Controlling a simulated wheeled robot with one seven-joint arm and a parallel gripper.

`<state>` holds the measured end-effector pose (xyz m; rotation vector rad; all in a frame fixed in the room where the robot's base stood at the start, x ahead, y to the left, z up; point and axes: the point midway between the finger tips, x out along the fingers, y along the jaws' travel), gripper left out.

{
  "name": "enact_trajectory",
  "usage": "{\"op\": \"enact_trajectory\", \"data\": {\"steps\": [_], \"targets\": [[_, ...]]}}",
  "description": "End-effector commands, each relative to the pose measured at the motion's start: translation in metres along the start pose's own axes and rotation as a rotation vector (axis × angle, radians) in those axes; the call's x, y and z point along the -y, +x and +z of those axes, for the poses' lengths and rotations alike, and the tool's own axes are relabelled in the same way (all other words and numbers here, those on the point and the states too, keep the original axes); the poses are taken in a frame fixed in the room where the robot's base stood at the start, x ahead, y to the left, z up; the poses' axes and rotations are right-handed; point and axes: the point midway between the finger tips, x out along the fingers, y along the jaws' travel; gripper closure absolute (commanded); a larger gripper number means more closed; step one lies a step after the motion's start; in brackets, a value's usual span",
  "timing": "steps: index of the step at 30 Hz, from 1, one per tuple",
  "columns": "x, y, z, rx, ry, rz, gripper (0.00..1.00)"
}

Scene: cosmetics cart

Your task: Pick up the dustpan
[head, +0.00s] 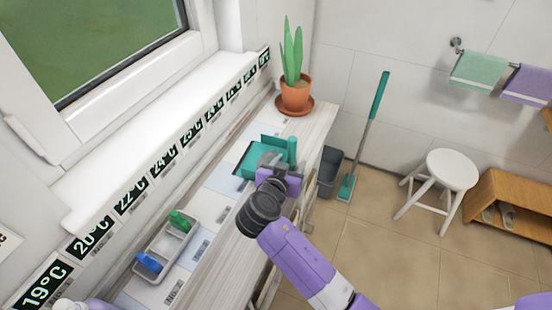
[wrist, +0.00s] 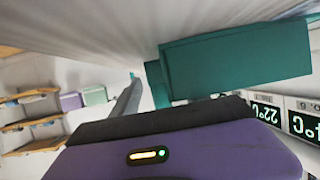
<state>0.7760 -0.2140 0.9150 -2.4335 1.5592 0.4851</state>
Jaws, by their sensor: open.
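The teal dustpan (head: 262,154) lies on the white-topped cart, on a pale mat, with a raised teal part at its right end. In the wrist view the dustpan (wrist: 240,60) is a large teal block just beyond my purple gripper body. My gripper (head: 276,168) is open, right at the dustpan's near side, and partly covers it. Whether the fingers touch it or stand around part of it, I cannot tell. The fingertips are largely hidden in both views.
A potted plant (head: 295,90) stands at the cart's far end. A grey tray (head: 165,246) with green and blue items lies nearer. Temperature labels line the windowsill. A teal-handled brush (head: 366,130) leans by a dark bin (head: 329,172). A white stool (head: 450,170) stands right.

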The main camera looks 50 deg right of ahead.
Motion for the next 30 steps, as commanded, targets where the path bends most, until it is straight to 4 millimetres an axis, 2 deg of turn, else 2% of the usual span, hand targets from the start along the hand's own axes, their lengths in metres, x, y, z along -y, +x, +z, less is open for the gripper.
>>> {"op": "enact_trajectory", "data": {"steps": [2,9,23,26,30], "targets": [[0.000,0.000,0.000,0.000,0.000,0.000,0.51],[0.000,-0.001,0.000,0.000,0.000,-0.001,0.98],[0.001,-0.002,-0.005,-0.002,0.003,-0.002,1.00],[0.001,-0.005,-0.013,-0.003,0.003,-0.002,1.00],[0.001,-0.014,-0.034,-0.005,0.007,-0.003,1.00]]}}
